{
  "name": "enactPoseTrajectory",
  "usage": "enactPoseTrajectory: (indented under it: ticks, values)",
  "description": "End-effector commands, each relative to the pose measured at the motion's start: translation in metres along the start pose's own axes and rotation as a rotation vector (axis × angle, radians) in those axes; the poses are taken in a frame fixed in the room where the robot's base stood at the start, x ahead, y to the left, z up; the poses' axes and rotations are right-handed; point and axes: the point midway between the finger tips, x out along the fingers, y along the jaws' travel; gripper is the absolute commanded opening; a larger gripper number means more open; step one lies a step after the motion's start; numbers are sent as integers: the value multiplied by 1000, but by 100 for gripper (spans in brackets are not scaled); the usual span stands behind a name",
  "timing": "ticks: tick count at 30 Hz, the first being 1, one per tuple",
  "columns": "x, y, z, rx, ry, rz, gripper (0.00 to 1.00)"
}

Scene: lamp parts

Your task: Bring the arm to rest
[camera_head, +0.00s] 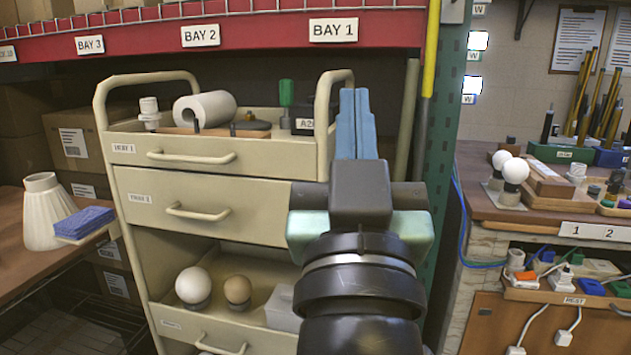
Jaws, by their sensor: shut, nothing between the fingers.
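My gripper (354,108) is in the middle of the view, its blue fingers pointing up and away. The fingers are together with nothing between them. My wrist and forearm reach up from the bottom edge. The gripper shows in front of the right side of a cream drawer cart (220,190) and hides part of it. I cannot tell how far the fingers are from the cart.
The cart's top holds a white roll (204,108) and a green-handled tool (286,100); globes (193,285) sit on its lower shelf. A workbench (480,205) with bulbs stands right, beyond a green post (448,150).

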Motion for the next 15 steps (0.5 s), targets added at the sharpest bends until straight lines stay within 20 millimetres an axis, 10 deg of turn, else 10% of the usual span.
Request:
enactPoseTrajectory:
  ticks: [5,15]
  values:
    - [-18,-23,-135,91,281,-55,0]
    - [46,-18,-223,83,257,-51,0]
